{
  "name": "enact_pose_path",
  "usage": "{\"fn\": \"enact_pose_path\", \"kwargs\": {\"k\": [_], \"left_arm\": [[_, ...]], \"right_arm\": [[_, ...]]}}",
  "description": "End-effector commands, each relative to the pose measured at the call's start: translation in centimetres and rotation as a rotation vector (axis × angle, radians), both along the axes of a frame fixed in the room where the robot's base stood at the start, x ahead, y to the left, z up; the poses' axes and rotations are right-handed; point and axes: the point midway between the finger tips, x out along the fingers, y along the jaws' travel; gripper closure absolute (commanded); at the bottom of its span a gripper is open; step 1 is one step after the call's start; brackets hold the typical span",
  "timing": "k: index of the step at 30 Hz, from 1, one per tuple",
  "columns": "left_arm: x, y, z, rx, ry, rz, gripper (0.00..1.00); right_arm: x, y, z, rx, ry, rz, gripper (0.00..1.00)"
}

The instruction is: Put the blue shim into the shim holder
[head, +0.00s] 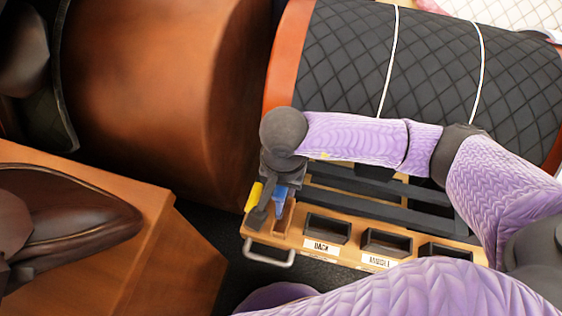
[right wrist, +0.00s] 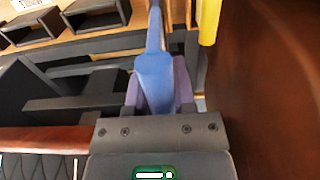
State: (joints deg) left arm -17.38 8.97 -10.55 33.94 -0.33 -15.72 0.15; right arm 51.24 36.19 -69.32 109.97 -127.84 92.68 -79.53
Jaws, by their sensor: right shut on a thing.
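The blue shim (head: 280,197) is between the fingers of my right gripper (head: 270,205), over the left end of the wooden tray (head: 262,229). In the right wrist view the blue shim (right wrist: 155,75) points away from the gripper's palm, held between the two fingers (right wrist: 157,95). A yellow piece (head: 253,196) is just left of the gripper, and it also shows in the right wrist view (right wrist: 209,20). I cannot make out the shim holder clearly; my gripper covers much of that end of the tray. My left gripper is not in view.
Black open bins (head: 327,229) with white labels stand along the tray's front edge. Dark bars (head: 360,205) lie behind them. A metal handle (head: 268,256) sticks out in front. A quilted black pad (head: 350,60) is behind, and a large brown form (head: 160,90) is left.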

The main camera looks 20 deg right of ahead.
Motion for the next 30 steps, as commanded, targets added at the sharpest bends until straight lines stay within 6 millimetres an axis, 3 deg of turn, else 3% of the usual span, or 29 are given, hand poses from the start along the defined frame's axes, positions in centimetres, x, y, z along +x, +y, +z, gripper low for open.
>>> {"fn": "enact_pose_path", "kwargs": {"k": [12,30], "left_arm": [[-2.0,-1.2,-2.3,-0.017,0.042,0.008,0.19],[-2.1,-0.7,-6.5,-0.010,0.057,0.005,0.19]], "right_arm": [[-0.2,0.0,-3.7,0.001,0.004,0.012,1.00],[-0.1,0.0,-9.4,0.001,0.003,0.011,1.00]]}}
